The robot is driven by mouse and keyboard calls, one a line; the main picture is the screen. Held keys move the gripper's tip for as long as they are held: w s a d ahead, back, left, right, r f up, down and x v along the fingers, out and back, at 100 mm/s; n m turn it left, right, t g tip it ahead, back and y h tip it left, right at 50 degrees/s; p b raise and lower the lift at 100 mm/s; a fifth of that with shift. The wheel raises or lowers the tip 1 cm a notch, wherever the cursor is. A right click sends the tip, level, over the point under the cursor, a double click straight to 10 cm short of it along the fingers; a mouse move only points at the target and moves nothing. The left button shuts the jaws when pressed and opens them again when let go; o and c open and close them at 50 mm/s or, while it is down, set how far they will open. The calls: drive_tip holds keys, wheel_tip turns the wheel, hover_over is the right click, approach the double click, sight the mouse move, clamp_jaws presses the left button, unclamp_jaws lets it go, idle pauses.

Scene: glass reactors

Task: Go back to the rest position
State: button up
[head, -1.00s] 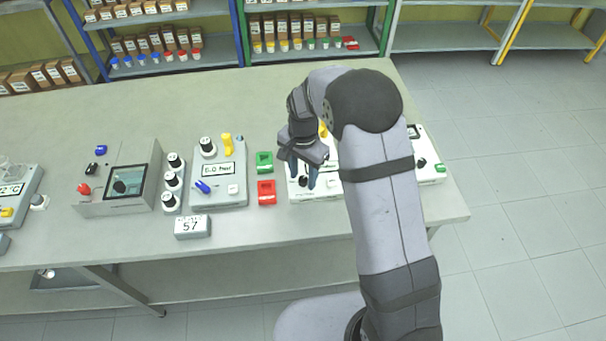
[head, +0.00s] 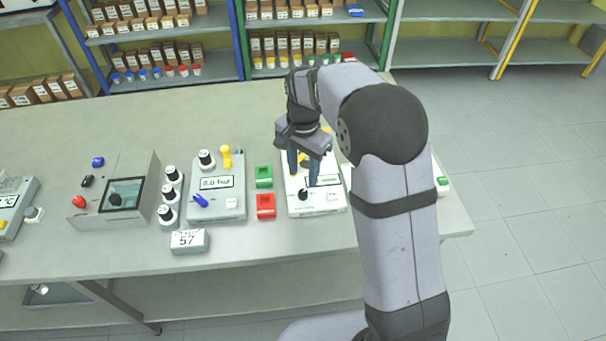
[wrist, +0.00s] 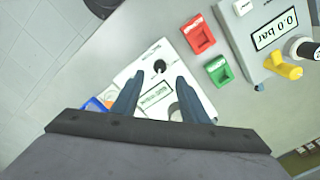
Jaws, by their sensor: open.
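My gripper (head: 303,168) is open and empty, pointing down over a white control box on the right half of the table. The white box (head: 328,204) has a black knob and a label, and part of it is hidden behind the fingers. In the wrist view the two blue-grey fingers (wrist: 156,98) stand apart over the white box (wrist: 140,72), with its black knob (wrist: 160,66) beyond them. I cannot tell the exact height of the fingertips above the box.
Left of the white box are a green switch (head: 264,176), a red switch (head: 266,205) and a grey pressure panel (head: 230,208). A display reading 57 (head: 189,241) sits near the front edge. Shelves with boxes and bottles (head: 180,75) stand behind. The floor at right is clear.

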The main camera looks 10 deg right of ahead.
idle(0.4)
